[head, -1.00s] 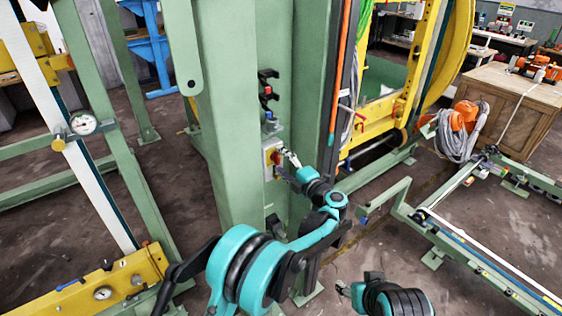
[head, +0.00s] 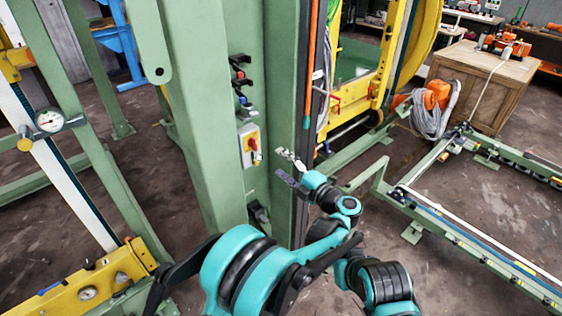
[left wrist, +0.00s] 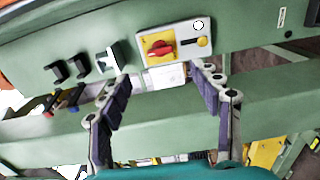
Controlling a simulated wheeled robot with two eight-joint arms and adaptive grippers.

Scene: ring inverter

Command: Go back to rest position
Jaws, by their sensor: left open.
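The switch box (head: 249,146) on the green column is pale, with a yellow plate and a red rotary knob. It also shows at the top middle of the left wrist view (left wrist: 174,43), with the red knob (left wrist: 160,48) between and beyond the fingertips. My left gripper (head: 288,167) is open and empty, to the right of the switch box and apart from it. In the left wrist view its two fingers (left wrist: 160,74) are spread with nothing between them. My right gripper is not seen.
The green column (head: 205,110) stands close beside my left gripper. Black hooks (head: 240,70) stick out above the switch box. A low green rail frame (head: 470,235) runs along the right. A wooden crate (head: 485,85) stands at the back right. Bare floor lies between.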

